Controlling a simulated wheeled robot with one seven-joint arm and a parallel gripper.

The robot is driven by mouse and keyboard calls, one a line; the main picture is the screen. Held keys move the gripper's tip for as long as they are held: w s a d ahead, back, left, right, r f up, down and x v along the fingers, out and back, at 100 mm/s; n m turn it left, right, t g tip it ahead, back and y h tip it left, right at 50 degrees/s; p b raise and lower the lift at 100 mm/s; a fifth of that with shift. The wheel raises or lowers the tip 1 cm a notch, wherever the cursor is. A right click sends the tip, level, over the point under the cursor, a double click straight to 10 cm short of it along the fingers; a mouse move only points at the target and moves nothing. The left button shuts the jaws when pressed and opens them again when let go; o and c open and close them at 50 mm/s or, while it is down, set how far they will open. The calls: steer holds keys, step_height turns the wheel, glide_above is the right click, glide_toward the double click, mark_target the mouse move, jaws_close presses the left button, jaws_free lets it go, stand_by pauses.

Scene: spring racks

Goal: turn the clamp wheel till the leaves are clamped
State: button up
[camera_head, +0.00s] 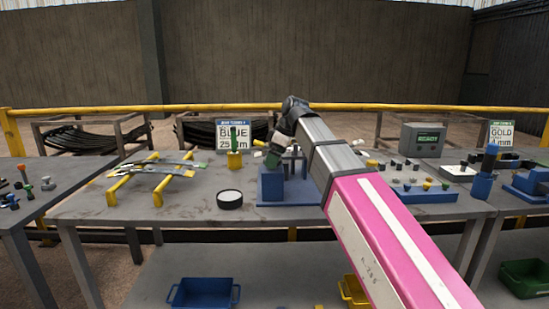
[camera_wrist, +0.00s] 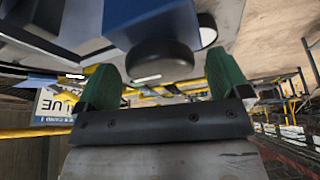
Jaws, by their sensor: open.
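The blue clamp block (camera_head: 272,186) stands on the middle table, with grey uprights beside it. In the wrist view its blue body (camera_wrist: 150,22) shows at the top, with the dark round clamp wheel (camera_wrist: 160,60) in front. The wheel is not clear in the head view. Long flat leaves (camera_head: 155,167) lie across yellow rails (camera_head: 171,185) to the left.
A black-rimmed round disc with a white top (camera_head: 230,199) lies left of the block. A BLUE sign (camera_head: 233,131) and a yellow holder (camera_head: 234,160) stand behind. Bare tabletop lies at the front left.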

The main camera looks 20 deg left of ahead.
steer(key=c, duration=0.9)
steer(key=shift+m, duration=0.3)
steer(key=m, duration=0.1)
steer(key=m+t, duration=0.1)
steer(key=m, duration=0.1)
steer(key=shift+s+t, duration=0.2)
steer(key=shift+t, duration=0.1)
steer(key=shift+m+t+h, duration=0.4)
steer(key=shift+m+t, duration=0.4)
steer(key=shift+m, duration=1.6)
steer(key=o, duration=0.9)
